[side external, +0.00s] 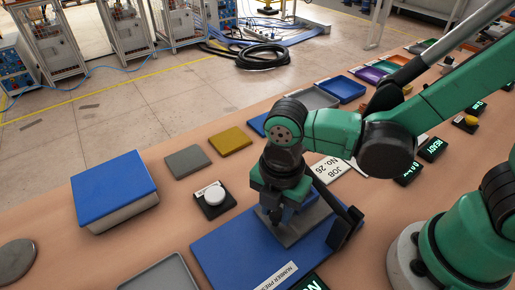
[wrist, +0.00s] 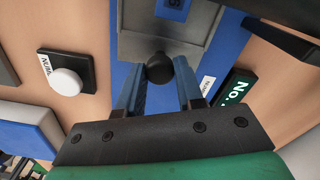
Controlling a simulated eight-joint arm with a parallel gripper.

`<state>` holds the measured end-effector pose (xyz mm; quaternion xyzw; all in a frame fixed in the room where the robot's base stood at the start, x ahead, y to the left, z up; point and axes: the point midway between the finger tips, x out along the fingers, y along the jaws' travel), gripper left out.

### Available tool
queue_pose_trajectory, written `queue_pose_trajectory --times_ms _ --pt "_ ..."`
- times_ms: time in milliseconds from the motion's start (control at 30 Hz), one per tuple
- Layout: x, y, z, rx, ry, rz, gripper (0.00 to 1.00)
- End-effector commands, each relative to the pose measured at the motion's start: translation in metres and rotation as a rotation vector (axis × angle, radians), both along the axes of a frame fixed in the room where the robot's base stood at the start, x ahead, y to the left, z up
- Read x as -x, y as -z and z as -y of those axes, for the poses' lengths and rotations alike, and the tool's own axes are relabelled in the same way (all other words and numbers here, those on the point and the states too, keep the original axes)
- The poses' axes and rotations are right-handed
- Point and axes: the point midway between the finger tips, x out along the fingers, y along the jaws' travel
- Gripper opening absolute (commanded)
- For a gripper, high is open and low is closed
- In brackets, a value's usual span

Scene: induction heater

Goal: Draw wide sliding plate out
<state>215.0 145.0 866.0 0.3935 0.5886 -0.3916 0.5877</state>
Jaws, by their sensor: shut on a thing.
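The sliding plate is a grey metal plate (side external: 292,232) on a blue base (side external: 222,250). In the wrist view the grey plate (wrist: 137,46) has a round black knob (wrist: 159,67) at its near edge. My gripper (side external: 271,213) points down over the plate in the side view. In the wrist view my gripper (wrist: 160,80) has its two blue fingers on either side of the knob, shut on it. In the side view my gripper and wrist hide the knob and part of the plate.
A white button on a black box (side external: 213,197) stands left of the base. A black bar (side external: 345,225) stands close at the plate's right. A blue-topped box (side external: 113,190) and a grey tray (side external: 160,274) lie left. A "JOB No. 26" card (side external: 331,170) lies behind.

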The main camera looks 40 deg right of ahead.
Motion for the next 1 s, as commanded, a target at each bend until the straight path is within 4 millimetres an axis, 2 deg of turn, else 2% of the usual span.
queue_pose_trajectory --times_ms 333,467,700,833,1000 --pt "-0.001 0.0 -0.005 0.0 -0.002 0.002 0.0" --pt "-0.001 0.0 -0.03 0.001 -0.008 0.002 0.0" --pt "-0.001 0.0 -0.092 0.003 -0.005 0.003 0.0" --pt "-0.001 0.0 -0.11 0.003 0.0 0.003 0.0" --pt "-0.001 0.0 -0.116 0.0 0.002 0.003 0.0"
